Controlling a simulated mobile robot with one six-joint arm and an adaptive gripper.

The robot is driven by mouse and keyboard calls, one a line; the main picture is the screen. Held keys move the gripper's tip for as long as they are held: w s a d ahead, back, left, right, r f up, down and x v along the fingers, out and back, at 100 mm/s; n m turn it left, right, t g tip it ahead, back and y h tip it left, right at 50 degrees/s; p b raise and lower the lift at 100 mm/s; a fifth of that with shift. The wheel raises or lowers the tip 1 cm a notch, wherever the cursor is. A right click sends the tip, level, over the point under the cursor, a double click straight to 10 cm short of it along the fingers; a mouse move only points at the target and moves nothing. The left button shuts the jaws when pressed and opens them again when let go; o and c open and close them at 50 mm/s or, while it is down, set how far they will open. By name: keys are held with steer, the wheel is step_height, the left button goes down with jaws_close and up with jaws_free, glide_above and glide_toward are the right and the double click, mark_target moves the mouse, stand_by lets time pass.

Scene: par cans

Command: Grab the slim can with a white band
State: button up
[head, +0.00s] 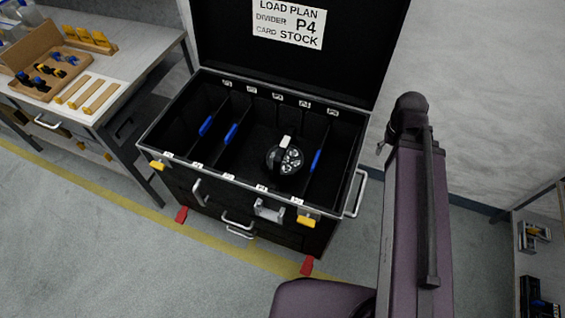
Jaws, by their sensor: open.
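A black round can (288,160) with several pale lenses on its face sits inside the open black case. A white piece shows at its top; I cannot tell whether it is a band around the can. The can is in the wide compartment, to the left of the rightmost blue-marked divider (316,162). My arm rises at the right of the case, and my gripper is not in view.
The case's raised lid carries a load plan sign (288,24) reading P4 STOCK. More blue-marked dividers (231,134) stand at the case's left. A workbench (130,78) with trays of small parts is at upper left. A shelf (545,215) stands at far right.

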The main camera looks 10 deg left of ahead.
steer(key=shift+s+a+r, duration=0.1)
steer(key=shift+o, duration=1.4)
steer(key=m+b, duration=0.1)
steer(key=b, duration=1)
glide_above(286, 141)
step_height(286, 141, down, 11)
steer(key=shift+s, duration=0.1)
steer(key=shift+f, duration=0.2)
step_height(286, 141, down, 8)
steer(key=b, duration=0.8)
steer(key=shift+f+b, duration=0.2)
steer(key=shift+b, duration=0.15)
